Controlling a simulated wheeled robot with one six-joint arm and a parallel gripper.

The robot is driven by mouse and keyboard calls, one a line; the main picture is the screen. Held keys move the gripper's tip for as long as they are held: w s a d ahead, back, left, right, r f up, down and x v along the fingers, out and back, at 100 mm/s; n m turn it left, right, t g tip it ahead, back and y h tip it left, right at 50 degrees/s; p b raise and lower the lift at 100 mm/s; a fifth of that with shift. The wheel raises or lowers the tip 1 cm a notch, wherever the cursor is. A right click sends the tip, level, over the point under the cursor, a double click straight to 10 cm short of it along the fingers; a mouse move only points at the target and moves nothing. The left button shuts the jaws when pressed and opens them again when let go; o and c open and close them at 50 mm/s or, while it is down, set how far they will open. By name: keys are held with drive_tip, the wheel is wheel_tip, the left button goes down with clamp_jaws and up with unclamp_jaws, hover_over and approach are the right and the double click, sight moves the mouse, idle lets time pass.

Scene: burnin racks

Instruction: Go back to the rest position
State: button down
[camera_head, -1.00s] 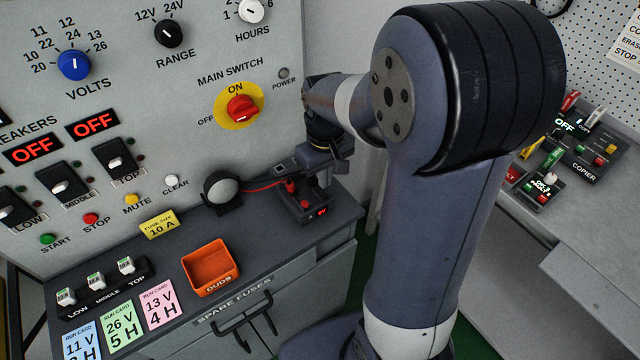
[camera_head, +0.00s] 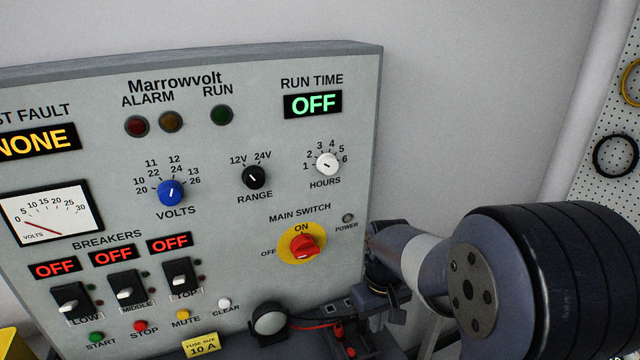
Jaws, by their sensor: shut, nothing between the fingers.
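My arm comes in from the right, with its wrist in front of the grey panel's lower right edge. My gripper (camera_head: 372,304) points down above the bench top, near the small black block with red terminals (camera_head: 345,341). The fingers are small and dark here; they look shut with nothing held. The gripper stands to the lower right of the main switch (camera_head: 303,246), a red knob on a yellow disc, and appears apart from it.
The panel (camera_head: 250,120) carries a blue volts knob (camera_head: 170,193), a black range knob (camera_head: 253,177), a white hours knob (camera_head: 327,164) and breakers reading OFF. A round black-rimmed part (camera_head: 269,320) stands on the bench. A pegboard (camera_head: 612,150) hangs at right.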

sight(373, 346)
drive_tip(key=shift+f+b, duration=2.45)
drive_tip(key=shift+f, duration=0.7)
drive_tip(key=shift+r, duration=0.1)
